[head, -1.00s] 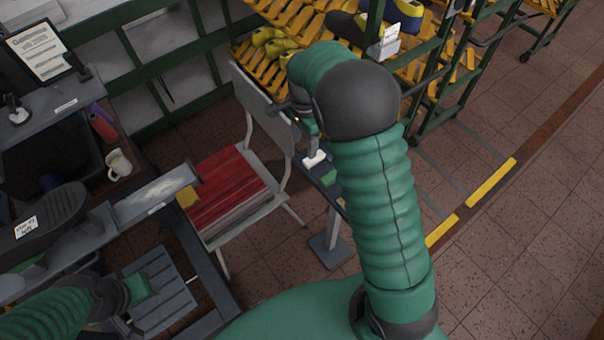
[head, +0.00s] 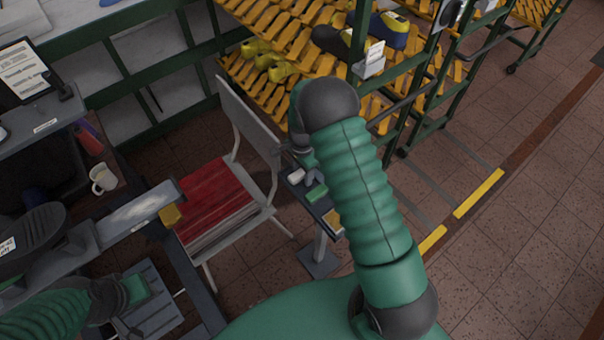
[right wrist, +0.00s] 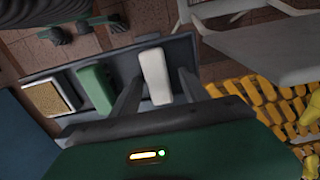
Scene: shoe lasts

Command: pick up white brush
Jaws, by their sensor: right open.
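The white brush (right wrist: 155,76) lies on a small dark tray-like stand (right wrist: 120,62). It also shows in the head view (head: 297,175), at the stand's far end. My right gripper (right wrist: 159,78) is open, with one finger on each side of the white brush in the right wrist view. I cannot tell whether the fingers touch it. In the head view my right arm hides much of this gripper. My left gripper (head: 122,322) is low at the left, partly cut off, and its jaws are unclear.
A green brush (right wrist: 95,88) and a tan block (right wrist: 47,97) lie beside the white brush on the stand. A chair (head: 250,120) with a red seat stands just left of it. A green rack with yellow slats (head: 275,30) stands behind. Tiled floor is open at right.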

